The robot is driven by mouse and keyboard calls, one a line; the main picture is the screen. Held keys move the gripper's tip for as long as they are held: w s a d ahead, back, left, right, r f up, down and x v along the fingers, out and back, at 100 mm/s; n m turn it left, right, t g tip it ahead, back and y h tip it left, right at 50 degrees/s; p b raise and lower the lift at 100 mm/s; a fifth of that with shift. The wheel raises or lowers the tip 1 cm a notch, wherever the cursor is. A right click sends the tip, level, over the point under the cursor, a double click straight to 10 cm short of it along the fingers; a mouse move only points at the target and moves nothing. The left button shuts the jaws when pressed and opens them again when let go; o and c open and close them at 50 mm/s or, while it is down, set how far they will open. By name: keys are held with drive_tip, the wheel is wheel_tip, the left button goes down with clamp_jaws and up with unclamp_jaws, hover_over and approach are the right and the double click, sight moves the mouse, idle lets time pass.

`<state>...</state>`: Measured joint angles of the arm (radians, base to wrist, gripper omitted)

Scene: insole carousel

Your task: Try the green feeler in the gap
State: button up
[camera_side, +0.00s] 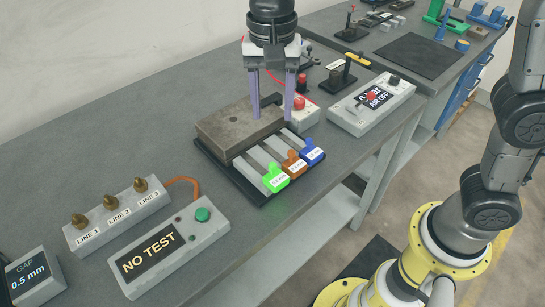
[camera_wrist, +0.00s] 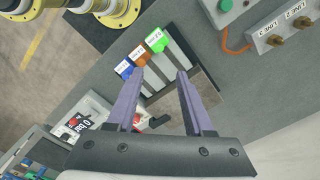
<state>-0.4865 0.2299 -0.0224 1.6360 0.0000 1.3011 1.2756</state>
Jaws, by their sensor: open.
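The green feeler (camera_side: 275,178) lies on a black tray (camera_side: 236,180), its bright handle at the tray's front edge. It also shows in the wrist view (camera_wrist: 156,40). A brown feeler (camera_side: 295,164) and a blue feeler (camera_side: 312,152) lie beside it, each with a white label. A grey-brown metal block (camera_side: 232,126) stands at the back of the tray; the gap itself cannot be made out. My gripper (camera_side: 270,118) points down over the block with its two purple fingers apart, nothing between them. It also shows open in the wrist view (camera_wrist: 157,78).
A display (camera_side: 30,275) reads GAP 0.5 mm at the lower left. A NO TEST box (camera_side: 175,250) with a green button and a three-knob LINE box (camera_side: 118,215) stand left of the tray. Bench between is clear.

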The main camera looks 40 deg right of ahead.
sight(272, 164)
wheel_tip(272, 164, down, 14)
drive_tip(key=shift+r, duration=0.2)
idle(0.4)
clamp_jaws()
